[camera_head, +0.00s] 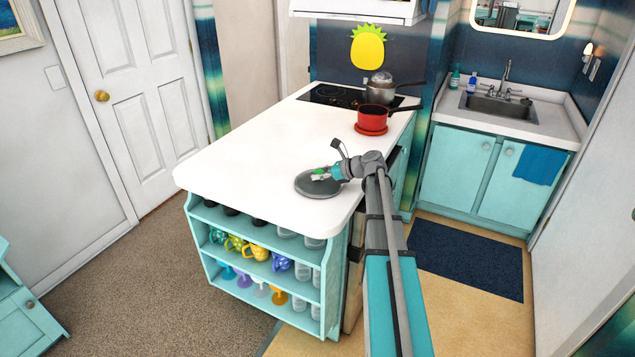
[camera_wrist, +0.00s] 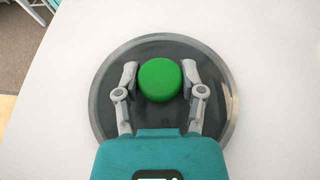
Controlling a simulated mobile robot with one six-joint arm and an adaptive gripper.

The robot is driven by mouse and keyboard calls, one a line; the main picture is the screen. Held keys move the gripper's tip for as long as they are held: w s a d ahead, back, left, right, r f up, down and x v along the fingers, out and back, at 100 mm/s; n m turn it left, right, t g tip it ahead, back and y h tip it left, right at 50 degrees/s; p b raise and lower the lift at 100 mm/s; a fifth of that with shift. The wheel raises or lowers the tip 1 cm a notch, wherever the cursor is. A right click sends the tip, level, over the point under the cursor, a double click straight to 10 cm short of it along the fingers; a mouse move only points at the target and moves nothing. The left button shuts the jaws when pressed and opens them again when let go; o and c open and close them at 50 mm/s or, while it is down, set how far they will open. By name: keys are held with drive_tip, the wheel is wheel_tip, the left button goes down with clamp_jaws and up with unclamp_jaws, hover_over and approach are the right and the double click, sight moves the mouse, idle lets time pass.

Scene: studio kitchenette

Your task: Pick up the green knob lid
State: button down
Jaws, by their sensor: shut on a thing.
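The lid (camera_wrist: 165,119) is a round dark disc with a paler rim and a big green knob (camera_wrist: 160,79) at its middle. In the head view the lid (camera_head: 312,188) is at the near right part of the white counter; I cannot tell whether it rests on the top or is just above it. My gripper (camera_wrist: 160,82) is shut on the green knob, with one finger on each side of it. In the head view my gripper (camera_head: 322,174) reaches over the lid from the right and hides part of it.
A red pot (camera_head: 372,118) and a grey pot (camera_head: 380,91) stand at the back of the white counter (camera_head: 250,150), by the black cooktop (camera_head: 325,95). Shelves (camera_head: 232,265) with cups and glasses are under its near end. The counter's left part is clear.

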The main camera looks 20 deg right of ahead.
drive_tip(key=shift+r, duration=0.2)
wheel_tip(320, 180, up, 2)
drive_tip(key=p, duration=0.2)
drive_tip(key=shift+r+p, duration=0.1)
drive_tip(key=shift+p, duration=0.25)
drive_tip(key=s+d+r+p, duration=0.3)
drive_tip(key=d+r+p, duration=0.7)
drive_tip(key=d, duration=0.3)
drive_tip(key=shift+s+d+r, duration=0.2)
drive_tip(key=shift+s+d, duration=0.05)
drive_tip(key=shift+s, duration=0.15)
